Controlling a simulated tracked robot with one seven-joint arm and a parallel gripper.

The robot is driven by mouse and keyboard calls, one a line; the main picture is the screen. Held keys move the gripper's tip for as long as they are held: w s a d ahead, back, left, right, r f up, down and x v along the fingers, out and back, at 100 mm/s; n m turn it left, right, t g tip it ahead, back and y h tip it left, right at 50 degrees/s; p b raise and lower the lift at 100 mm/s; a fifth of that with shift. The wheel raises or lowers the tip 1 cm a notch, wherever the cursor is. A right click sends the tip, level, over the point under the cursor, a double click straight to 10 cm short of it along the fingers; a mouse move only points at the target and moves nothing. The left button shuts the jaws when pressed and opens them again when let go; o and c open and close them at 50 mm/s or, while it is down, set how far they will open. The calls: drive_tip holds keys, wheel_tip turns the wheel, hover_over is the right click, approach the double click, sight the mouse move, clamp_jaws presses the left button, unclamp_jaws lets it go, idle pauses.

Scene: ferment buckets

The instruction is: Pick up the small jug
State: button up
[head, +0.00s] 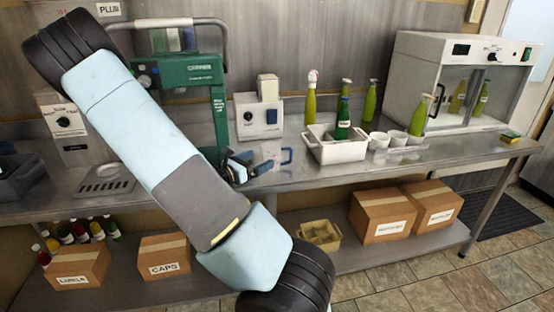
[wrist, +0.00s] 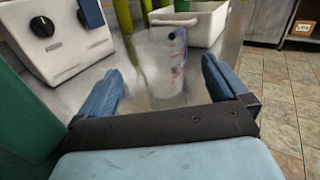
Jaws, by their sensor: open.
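The small jug (wrist: 158,62) is see-through, with red and blue marks on its side, and stands on the steel bench. In the wrist view it lies between and beyond my fingertips. In the head view the jug (head: 271,151) is pale with a blue handle on its right side. My gripper (head: 251,164) is open and empty just left of the jug, low over the bench. In the wrist view its two blue fingers (wrist: 161,72) are spread wide, apart from the jug. The jug's outline is faint against the metal.
A white bin (head: 335,149) with a green bottle stands right of the jug. A white machine (head: 258,119) stands behind it. A green machine (head: 190,75) is to the left. White cups (head: 397,138) and green bottles (head: 370,101) stand farther right, before a glass-fronted cabinet (head: 460,80).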

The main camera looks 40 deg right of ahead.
sight(279, 147)
drive_tip(key=d, duration=0.3)
drive_tip(key=shift+d+r, duration=0.15)
drive_tip(key=shift+d, duration=1.15)
drive_tip(key=shift+d+r, duration=0.15)
drive_tip(key=shift+d, duration=1.15)
drive_tip(key=shift+c, duration=0.3)
drive_tip(key=c, duration=1)
drive_tip(key=shift+o, duration=0.2)
drive_tip(key=shift+r, duration=0.15)
